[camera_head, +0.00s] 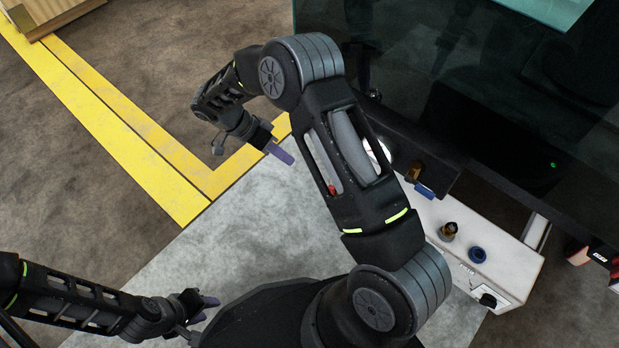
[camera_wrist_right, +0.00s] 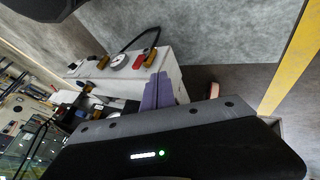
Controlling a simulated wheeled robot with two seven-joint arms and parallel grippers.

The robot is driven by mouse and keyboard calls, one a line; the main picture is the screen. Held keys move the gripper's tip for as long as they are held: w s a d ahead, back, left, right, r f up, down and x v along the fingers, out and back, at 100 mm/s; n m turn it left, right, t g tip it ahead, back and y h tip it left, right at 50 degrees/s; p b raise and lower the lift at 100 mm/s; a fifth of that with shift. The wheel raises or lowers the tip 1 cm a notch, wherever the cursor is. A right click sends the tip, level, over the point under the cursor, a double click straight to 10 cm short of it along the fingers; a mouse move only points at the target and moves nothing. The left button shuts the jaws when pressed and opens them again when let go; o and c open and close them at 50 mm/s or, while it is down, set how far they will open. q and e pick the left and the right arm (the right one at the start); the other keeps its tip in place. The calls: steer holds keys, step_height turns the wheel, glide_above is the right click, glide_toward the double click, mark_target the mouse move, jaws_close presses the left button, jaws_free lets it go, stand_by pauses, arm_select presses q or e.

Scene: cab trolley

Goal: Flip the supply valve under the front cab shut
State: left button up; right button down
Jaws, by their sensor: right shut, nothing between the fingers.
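A white valve box (camera_head: 500,265) sits low beside the dark cab; it also shows in the right wrist view (camera_wrist_right: 165,75). A red handle (camera_wrist_right: 138,62) stands on it next to a brass fitting (camera_wrist_right: 151,58) and a round gauge (camera_wrist_right: 118,61). In the head view, a small red part (camera_head: 332,189) shows through a gap in my right arm. No readable label identifies the supply valve. My right gripper (camera_head: 281,154) is shut and empty, apart from the handles. My left gripper (camera_head: 206,308) is open and empty at lower left.
The box also carries a blue knob (camera_head: 477,254), a brass fitting (camera_head: 449,230) and a black knob (camera_head: 488,299). The dark glass cab (camera_head: 480,80) overhangs it. Yellow floor lines (camera_head: 130,135) and a wooden crate (camera_head: 45,12) lie left. The grey floor between is clear.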

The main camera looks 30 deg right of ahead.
steer(key=shift+f, duration=0.1)
stand_by(0.3)
steer(key=s+d+f+b, duration=0.3)
steer(key=s+d+f, duration=0.3)
steer(key=s+f, duration=0.1)
steer(key=shift+s+f, duration=0.15)
steer(key=shift+f, duration=0.3)
steer(key=shift+b, duration=0.3)
